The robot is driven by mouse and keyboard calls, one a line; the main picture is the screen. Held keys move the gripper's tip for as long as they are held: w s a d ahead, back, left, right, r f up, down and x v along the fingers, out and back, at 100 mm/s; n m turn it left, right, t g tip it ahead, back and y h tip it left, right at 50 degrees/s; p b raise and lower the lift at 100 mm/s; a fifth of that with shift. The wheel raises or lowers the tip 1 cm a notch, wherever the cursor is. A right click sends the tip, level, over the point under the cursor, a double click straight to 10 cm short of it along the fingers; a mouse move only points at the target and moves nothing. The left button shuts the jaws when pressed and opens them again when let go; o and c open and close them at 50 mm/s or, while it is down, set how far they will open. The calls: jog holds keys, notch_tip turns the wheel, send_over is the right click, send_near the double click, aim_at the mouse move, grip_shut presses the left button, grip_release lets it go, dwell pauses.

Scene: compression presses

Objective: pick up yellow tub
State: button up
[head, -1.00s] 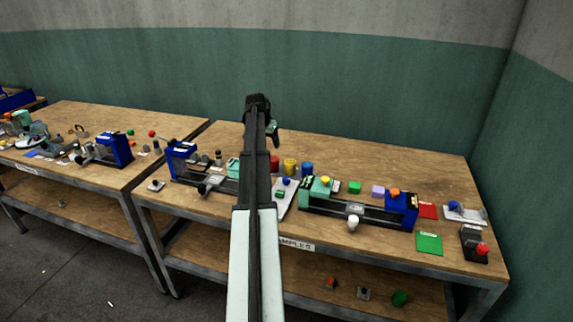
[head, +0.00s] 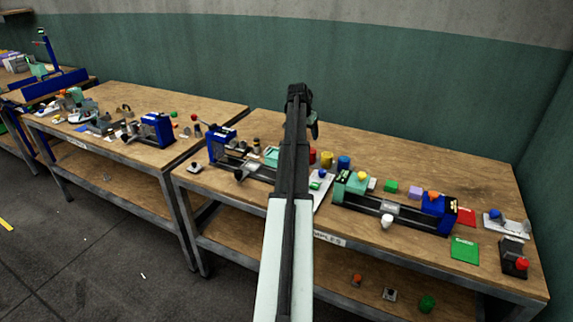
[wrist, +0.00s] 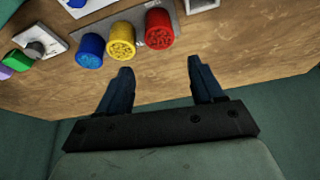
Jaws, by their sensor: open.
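The yellow tub (head: 326,159) stands upright on the right-hand workbench in the head view, between a red tub (head: 313,155) and a blue tub (head: 344,162). In the wrist view the yellow tub (wrist: 121,41) is near the top, left of centre, between the blue tub (wrist: 90,50) and the red tub (wrist: 158,29). My gripper (wrist: 160,72) is open with nothing between its fingers. Its left fingertip appears just below the yellow tub there, apart from it. In the head view my gripper (head: 314,130) is above the back of the bench, partly hidden by my arm.
A press with a blue block (head: 438,214) stands right of the tubs, and another blue press (head: 221,147) stands left. Small coloured blocks, such as a green one (head: 391,187), lie nearby. The bench's back strip (head: 410,160) is clear. A teal wall (head: 420,80) rises behind.

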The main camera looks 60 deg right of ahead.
jog(key=shift+c, duration=0.2)
dwell(0.5)
send_near(327, 155)
notch_tip(327, 155, up, 3)
jog(key=w+d, duration=0.1)
jog(key=w, duration=0.1)
jog(key=s+m, duration=0.1)
jog(key=s, duration=0.4)
jog(key=f+n, duration=0.1)
jog(key=f, duration=0.1)
jog(key=w+f+n+t, duration=0.1)
jog(key=f+n, duration=0.1)
jog(key=f, duration=0.1)
jog(key=w+d+f+n, duration=0.1)
jog(key=f+n, duration=0.1)
jog(key=shift+w+f+t, duration=0.1)
jog(key=shift+f+t, duration=0.05)
jog(key=shift+t, duration=0.25)
jog(key=shift+x, duration=2.85)
jog(key=shift+a, duration=0.15)
jog(key=c, duration=0.7)
